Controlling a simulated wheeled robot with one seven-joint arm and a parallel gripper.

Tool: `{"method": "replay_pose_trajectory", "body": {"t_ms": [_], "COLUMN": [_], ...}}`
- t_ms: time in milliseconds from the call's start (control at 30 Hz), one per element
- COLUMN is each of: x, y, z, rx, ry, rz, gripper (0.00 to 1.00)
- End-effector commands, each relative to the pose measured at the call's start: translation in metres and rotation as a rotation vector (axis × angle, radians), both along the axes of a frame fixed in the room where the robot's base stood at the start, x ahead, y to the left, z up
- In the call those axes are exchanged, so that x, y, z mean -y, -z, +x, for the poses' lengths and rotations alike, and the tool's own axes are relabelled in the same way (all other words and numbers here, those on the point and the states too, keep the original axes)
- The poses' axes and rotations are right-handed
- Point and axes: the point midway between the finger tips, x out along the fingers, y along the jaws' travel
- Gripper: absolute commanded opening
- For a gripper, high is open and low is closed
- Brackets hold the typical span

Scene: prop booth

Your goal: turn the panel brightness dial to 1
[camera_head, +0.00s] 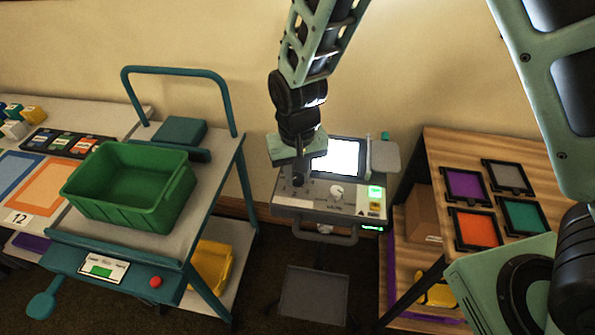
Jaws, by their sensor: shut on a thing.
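The grey control panel (345,210) stands in the middle, with a lit white screen (341,158) at its back. A round white dial (337,191) shows on its face, right of my gripper; its markings are too small to read. My gripper (298,184) points down over the left part of the panel face. It is shut on a small knob there, mostly hidden by the fingers and wrist. I cannot read a label or setting for this knob, so I cannot tell for certain that it is the brightness dial.
A green lit button (376,192) is at the panel's right side. A teal cart with a green crate (105,208) stands to the left. A wooden table (450,150) with several coloured square trays stands to the right. A handle bar (322,238) runs along the panel's front.

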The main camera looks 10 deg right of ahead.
Motion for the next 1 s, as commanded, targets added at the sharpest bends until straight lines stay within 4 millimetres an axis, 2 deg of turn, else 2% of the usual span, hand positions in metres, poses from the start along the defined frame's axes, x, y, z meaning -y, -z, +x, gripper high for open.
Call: {"method": "replay_pose_trajectory", "body": {"t_ms": [367,400,467,800,1000], "x": [0.0,0.0,0.0,0.0,-0.001], "y": [0.0,0.0,0.0,-0.003,-0.029], "z": [0.001,0.001,0.001,0.0,0.001], "rx": [0.002,0.002,0.002,0.001,0.006], "ry": [-0.003,-0.002,-0.002,-0.002,-0.002], "rz": [0.001,0.001,0.001,0.001,0.005], "gripper": [0.02,0.33,0.47,0.47,0.47]}}
